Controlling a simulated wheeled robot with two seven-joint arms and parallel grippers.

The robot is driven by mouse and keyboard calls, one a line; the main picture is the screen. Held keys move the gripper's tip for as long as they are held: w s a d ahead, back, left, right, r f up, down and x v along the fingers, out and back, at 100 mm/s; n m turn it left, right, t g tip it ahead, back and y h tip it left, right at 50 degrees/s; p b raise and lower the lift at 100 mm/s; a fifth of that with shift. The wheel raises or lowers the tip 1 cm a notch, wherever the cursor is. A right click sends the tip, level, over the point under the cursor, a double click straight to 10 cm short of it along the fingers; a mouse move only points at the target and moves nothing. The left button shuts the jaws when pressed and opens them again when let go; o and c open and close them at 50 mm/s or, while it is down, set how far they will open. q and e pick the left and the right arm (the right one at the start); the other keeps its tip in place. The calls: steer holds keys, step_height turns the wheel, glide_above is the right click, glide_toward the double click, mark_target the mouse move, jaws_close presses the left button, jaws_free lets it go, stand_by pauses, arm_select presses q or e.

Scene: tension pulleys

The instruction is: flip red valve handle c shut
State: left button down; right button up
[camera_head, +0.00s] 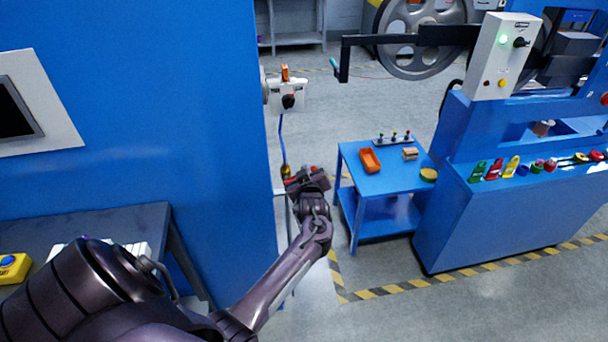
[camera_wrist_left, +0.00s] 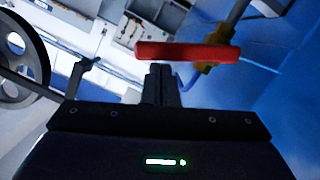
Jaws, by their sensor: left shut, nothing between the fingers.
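A red valve handle (camera_wrist_left: 187,53) shows in the left wrist view as a flat bar lying across the picture just beyond my fingertips. Its right end meets a brass valve body (camera_wrist_left: 213,58) on a pipe. In the head view the brass fitting (camera_head: 286,171) sits at the lower end of a blue line beside the blue cabinet. My left gripper (camera_head: 303,180) is there, right beside the fitting, and hides most of the handle. Its fingers (camera_wrist_left: 161,72) are shut with nothing between them. I cannot tell whether they touch the handle. No letter is readable. My right gripper is out of view.
A tall blue cabinet (camera_head: 160,110) stands close on the left of my left arm. A white box (camera_head: 290,97) with a dark knob is above the fitting. A blue cart (camera_head: 385,178) with an orange tray (camera_head: 370,160) stands to the right. Open floor lies between.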

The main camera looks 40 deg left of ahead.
arm_select(q)
steer(key=f+m, duration=0.1)
steer(key=w+f+m+b, duration=0.1)
steer(key=d+f+m, duration=0.1)
steer(key=shift+w+g+y, duration=0.2)
steer(key=shift+g+y, duration=0.1)
steer(key=shift+g, duration=0.1)
steer(key=shift+b, duration=0.3)
stand_by(0.4)
